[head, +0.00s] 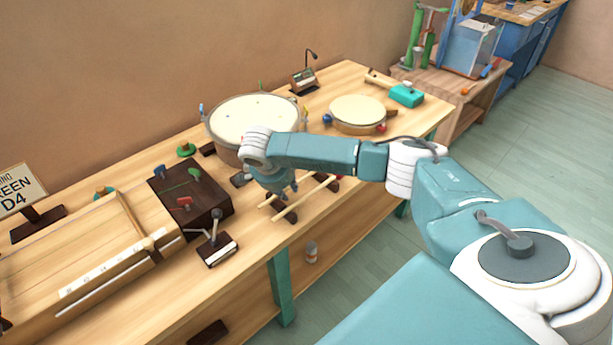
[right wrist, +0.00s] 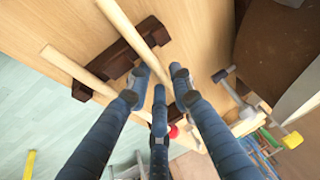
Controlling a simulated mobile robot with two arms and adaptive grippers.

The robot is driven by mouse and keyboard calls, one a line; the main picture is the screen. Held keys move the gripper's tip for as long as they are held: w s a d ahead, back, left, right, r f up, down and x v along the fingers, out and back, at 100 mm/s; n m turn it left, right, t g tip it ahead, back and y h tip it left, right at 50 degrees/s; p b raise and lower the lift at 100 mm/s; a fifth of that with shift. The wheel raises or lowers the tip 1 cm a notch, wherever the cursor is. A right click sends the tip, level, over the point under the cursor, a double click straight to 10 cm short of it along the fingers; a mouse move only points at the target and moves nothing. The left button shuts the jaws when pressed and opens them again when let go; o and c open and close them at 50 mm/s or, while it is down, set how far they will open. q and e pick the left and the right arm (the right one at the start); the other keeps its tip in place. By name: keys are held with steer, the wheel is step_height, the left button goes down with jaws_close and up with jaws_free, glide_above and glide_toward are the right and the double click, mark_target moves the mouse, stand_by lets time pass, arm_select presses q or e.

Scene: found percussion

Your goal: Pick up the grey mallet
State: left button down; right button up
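Two pale wooden mallet handles (head: 281,212) lie side by side on dark wooden rests near the table's front edge. They also show in the right wrist view, one at the left (right wrist: 75,70) and one running down between my fingers (right wrist: 132,32). My right gripper (head: 283,193) points down over the handles. In the right wrist view its fingers (right wrist: 160,82) are spread around the inner handle, with no clear grip on it. My left gripper is not in view.
A large drum (head: 253,115) stands behind my right gripper, and a smaller drum (head: 357,112) is further right. A dark box (head: 192,200) and a small stand (head: 217,250) are to the left. A dark grey piece (head: 241,180) lies beside the gripper. Floor is open in front.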

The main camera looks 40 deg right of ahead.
jaws_close()
steer(key=shift+r, duration=0.15)
